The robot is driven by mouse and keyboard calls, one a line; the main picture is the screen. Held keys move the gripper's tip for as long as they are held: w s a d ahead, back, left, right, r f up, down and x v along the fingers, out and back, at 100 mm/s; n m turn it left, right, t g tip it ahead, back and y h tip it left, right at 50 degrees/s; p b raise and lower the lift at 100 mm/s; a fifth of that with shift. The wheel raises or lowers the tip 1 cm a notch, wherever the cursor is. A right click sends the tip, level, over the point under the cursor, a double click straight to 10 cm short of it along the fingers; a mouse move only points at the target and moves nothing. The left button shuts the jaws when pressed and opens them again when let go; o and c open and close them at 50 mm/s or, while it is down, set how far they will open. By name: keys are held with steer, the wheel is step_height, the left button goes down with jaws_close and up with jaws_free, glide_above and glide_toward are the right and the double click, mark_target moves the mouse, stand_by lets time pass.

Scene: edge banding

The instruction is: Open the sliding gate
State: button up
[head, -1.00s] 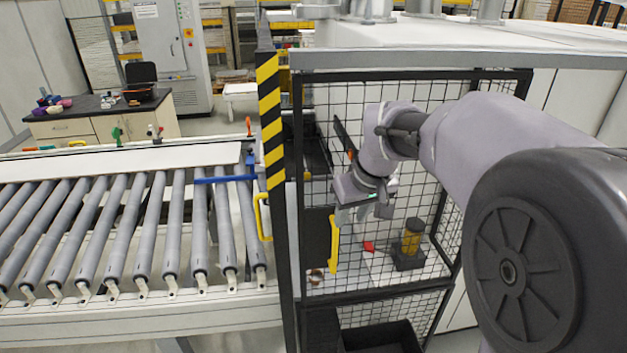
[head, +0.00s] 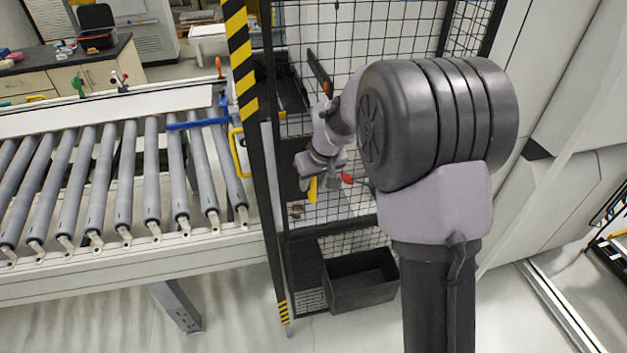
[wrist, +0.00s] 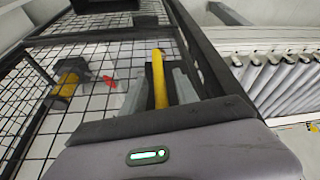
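The sliding gate is a black wire-mesh panel (head: 352,120) in a dark frame, standing beside a black-and-yellow striped post. It looks closed against that post. Its yellow upright handle (head: 312,190) is on a dark plate near the gate's left edge, partly hidden by my gripper in the head view. In the wrist view the handle (wrist: 159,78) stands between my two grey fingers. My gripper (wrist: 157,92) is open, with a gap visible on each side of the handle. My gripper (head: 322,178) also shows in the head view, at the handle.
A second yellow handle (head: 238,152) is left of the striped post (head: 239,60). A roller conveyor (head: 110,185) with a blue bar (head: 198,123) fills the left. A black bin (head: 360,278) sits low by the gate. A red item (wrist: 109,80) and yellow-black object (wrist: 68,80) are behind the mesh.

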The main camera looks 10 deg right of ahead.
jaws_close()
stand_by(1.4)
